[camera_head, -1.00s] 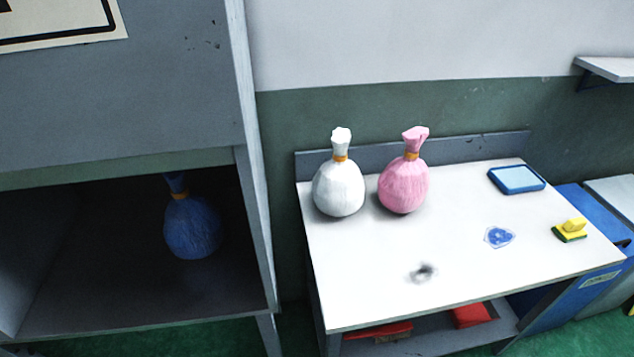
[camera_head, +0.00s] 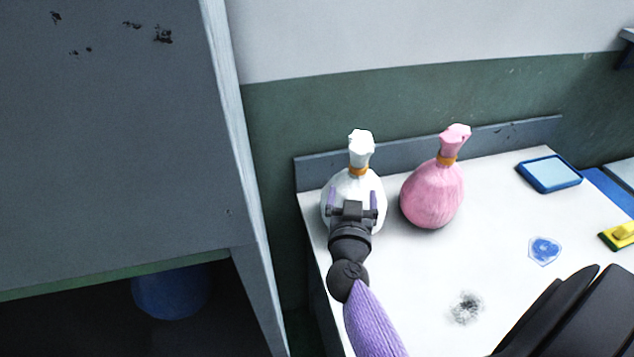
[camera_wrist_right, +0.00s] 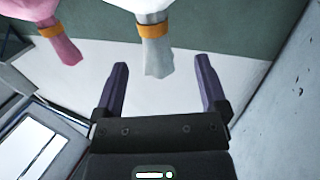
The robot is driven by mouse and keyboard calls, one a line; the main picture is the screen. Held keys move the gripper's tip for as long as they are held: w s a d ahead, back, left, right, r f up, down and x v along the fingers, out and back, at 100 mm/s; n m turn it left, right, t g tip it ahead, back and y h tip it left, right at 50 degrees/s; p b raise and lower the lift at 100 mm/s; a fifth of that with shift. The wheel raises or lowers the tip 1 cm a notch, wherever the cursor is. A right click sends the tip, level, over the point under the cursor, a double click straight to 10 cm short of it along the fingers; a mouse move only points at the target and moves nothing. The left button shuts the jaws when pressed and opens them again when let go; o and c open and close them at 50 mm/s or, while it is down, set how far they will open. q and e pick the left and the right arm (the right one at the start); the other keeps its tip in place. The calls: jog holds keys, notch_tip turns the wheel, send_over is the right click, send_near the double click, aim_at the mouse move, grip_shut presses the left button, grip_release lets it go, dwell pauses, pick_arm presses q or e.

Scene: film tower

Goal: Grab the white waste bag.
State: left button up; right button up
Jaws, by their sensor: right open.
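The white waste bag (camera_head: 361,153), tied with an orange band, stands upright at the left back of the white table. My right gripper (camera_head: 353,195) is in front of the bag's body in the head view and hides part of it. In the right wrist view the white bag (camera_wrist_right: 180,8) hangs upside down at the top, its neck in line with the gap between the fingers. The right gripper (camera_wrist_right: 160,66) is open, with nothing between its fingers. I cannot tell whether it touches the bag. My left gripper is not in view.
A pink bag (camera_head: 432,195) stands close on the white bag's right. A blue bag (camera_head: 172,292) sits in the grey cabinet (camera_head: 110,150) at left. A blue tray (camera_head: 549,173), a blue patch (camera_head: 544,250) and a yellow-green sponge (camera_head: 618,236) lie on the table's (camera_head: 490,245) right.

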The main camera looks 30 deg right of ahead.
aim_at(358, 171)
jog(key=b+x, duration=0.1)
jog(key=x, duration=0.2)
jog(key=b+x, duration=0.1)
jog(key=x, duration=0.2)
jog(key=b+x, duration=0.1)
jog(key=x, duration=0.2)
jog(key=shift+d+f+b, duration=0.2)
jog(key=shift+d+b, duration=0.2)
jog(key=shift+d, duration=0.15)
jog(key=shift+r, duration=0.15)
jog(key=c, duration=0.3)
grip_shut()
